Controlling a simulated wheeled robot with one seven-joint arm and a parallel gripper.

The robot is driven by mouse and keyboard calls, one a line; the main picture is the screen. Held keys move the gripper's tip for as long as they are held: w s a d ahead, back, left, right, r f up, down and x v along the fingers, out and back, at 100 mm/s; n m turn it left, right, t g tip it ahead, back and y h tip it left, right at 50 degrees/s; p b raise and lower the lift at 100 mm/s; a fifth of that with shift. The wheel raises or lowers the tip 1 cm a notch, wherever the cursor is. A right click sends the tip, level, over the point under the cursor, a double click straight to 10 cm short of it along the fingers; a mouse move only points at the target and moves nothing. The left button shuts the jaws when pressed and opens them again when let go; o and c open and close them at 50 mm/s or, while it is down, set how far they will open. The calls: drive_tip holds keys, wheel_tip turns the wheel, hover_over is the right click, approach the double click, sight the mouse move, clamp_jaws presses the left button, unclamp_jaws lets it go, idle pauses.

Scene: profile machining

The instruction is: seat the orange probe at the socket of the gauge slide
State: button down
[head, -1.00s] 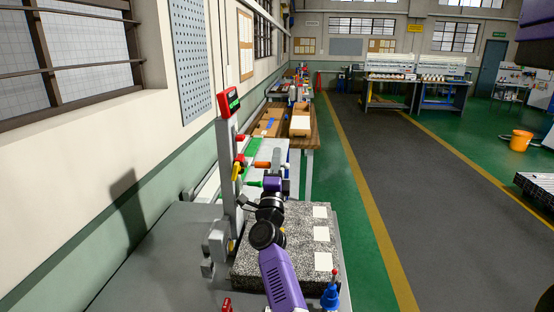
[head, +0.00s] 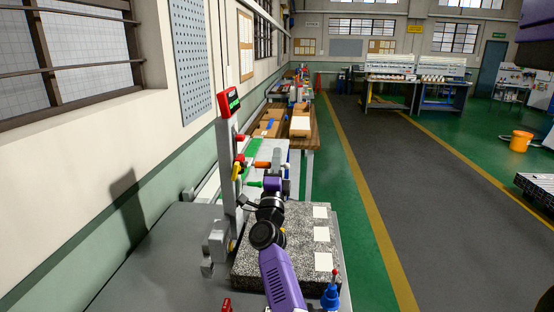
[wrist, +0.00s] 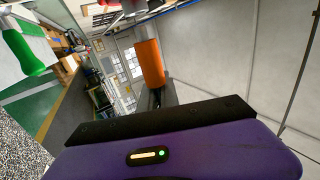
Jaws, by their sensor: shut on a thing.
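The orange probe (head: 262,164) lies level in the head view, its left end close to the red and yellow parts of the gauge slide (head: 238,168) on the grey upright column (head: 229,150). My gripper (head: 279,165) is at the probe's right end, shut on it. In the wrist view, the orange probe (wrist: 150,62) stands out beyond the grey fingers of my gripper (wrist: 157,92). I cannot tell whether the probe's tip touches the slide. The socket is too small to make out.
A green-handled piece (head: 254,184) is just below the probe; a green handle also shows in the wrist view (wrist: 22,54). The column, with its red display (head: 229,101), stands beside a speckled granite block (head: 298,262). A blue bottle (head: 330,298) is at the near right.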

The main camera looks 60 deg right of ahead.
drive_tip(key=shift+w+a, duration=0.25)
drive_tip(key=shift+w, duration=0.3)
drive_tip(key=shift+w+a, duration=0.2)
drive_tip(key=shift+w, duration=0.3)
drive_tip(key=c, duration=1.5)
unclamp_jaws()
drive_tip(key=shift+p+v, duration=0.4)
drive_tip(key=shift+v, duration=3.55)
drive_tip(key=shift+s, duration=0.1)
